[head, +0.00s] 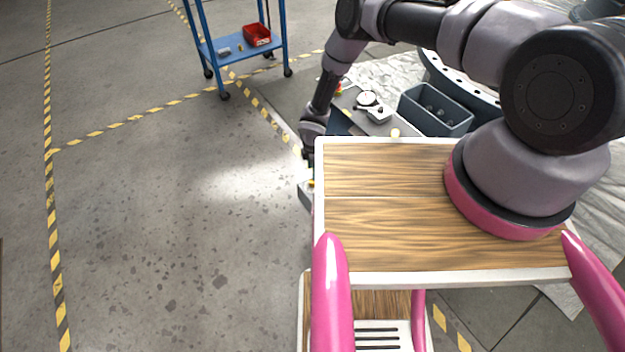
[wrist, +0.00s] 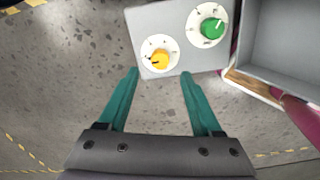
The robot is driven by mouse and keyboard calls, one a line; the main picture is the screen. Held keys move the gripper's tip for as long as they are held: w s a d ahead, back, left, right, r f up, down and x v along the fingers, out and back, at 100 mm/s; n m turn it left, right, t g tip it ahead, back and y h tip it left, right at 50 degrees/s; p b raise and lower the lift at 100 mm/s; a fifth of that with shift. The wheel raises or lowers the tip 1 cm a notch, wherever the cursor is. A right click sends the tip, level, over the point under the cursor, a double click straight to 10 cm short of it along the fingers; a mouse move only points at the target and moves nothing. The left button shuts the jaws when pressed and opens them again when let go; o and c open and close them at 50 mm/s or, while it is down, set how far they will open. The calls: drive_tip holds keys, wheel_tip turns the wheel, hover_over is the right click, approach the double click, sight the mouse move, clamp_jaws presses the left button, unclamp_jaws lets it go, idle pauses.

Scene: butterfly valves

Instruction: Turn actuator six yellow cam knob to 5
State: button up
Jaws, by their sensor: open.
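The yellow cam knob (wrist: 160,61) sits on a white numbered dial near the lower edge of a light grey actuator box (wrist: 150,22) in the wrist view. Its dark pointer mark faces left; the dial numbers are too small to read surely. My gripper (wrist: 159,73) is open, with one teal finger at each side of the knob in the picture and nothing held. Whether the fingertips touch the box cannot be told. In the head view, the grey box (head: 306,196) shows only partly beside my wooden top, and my gripper's fingers are not clear there.
A green knob (wrist: 211,28) on its own dial sits up and right of the yellow one. In the head view, a blue-grey bin (head: 435,108) with small parts stands at the back right. A blue cart (head: 238,45) carries a red bin (head: 257,35). Floor at left is clear.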

sight(313, 183)
wheel_tip(313, 183, down, 6)
drive_tip(key=shift+f, duration=0.25)
clamp_jaws()
